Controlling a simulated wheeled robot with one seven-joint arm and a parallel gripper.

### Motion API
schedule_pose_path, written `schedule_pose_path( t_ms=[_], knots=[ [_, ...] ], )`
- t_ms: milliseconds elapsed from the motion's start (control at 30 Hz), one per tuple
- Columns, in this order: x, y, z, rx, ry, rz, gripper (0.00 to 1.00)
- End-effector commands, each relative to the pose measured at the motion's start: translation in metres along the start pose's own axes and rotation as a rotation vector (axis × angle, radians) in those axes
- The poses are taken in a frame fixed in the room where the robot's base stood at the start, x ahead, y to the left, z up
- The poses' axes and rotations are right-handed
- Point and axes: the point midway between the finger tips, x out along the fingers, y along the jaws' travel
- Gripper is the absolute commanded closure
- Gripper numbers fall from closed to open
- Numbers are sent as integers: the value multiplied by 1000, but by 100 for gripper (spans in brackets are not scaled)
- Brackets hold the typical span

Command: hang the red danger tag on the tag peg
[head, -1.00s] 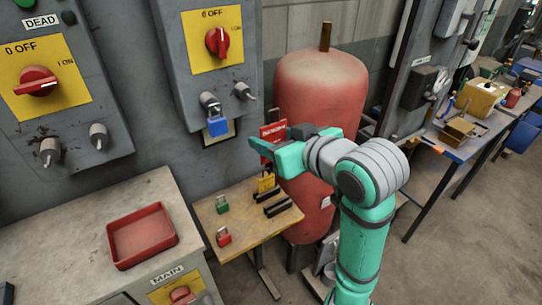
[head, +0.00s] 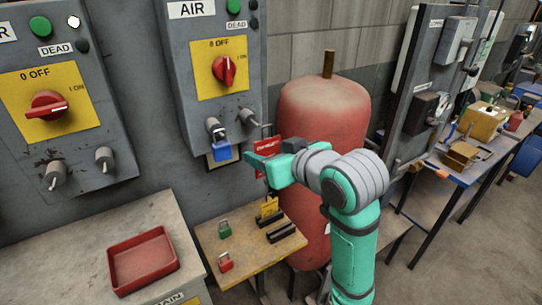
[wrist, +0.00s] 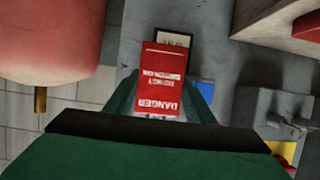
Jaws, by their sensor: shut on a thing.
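The red danger tag (head: 267,146) is held in my gripper (head: 262,158), upright in front of the AIR cabinet's lower right edge. In the wrist view the tag (wrist: 162,80) shows its white DANGER lettering upside down, between the two fingers (wrist: 160,100). A short grey peg (head: 249,116) sticks out of the AIR cabinet, right of the blue padlock (head: 221,150); it looks like the tag peg. The tag is just below and right of this peg in the head view, apart from it. I cannot tell the depth gap.
The red tank (head: 325,105) stands close behind and right of my gripper. The small wooden table (head: 240,262) below carries green and red padlocks, a yellow item (head: 268,207) and black holders. A red tray (head: 143,262) lies on the left bench. The AIR switch (head: 223,70) is above.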

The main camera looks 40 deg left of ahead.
Motion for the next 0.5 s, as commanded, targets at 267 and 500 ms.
schedule_pose_path(
  t_ms=[267,500],
  knots=[
    [13,1,-4,1,1,1,72],
    [25,1,-8,0,0,2,72]
  ],
)
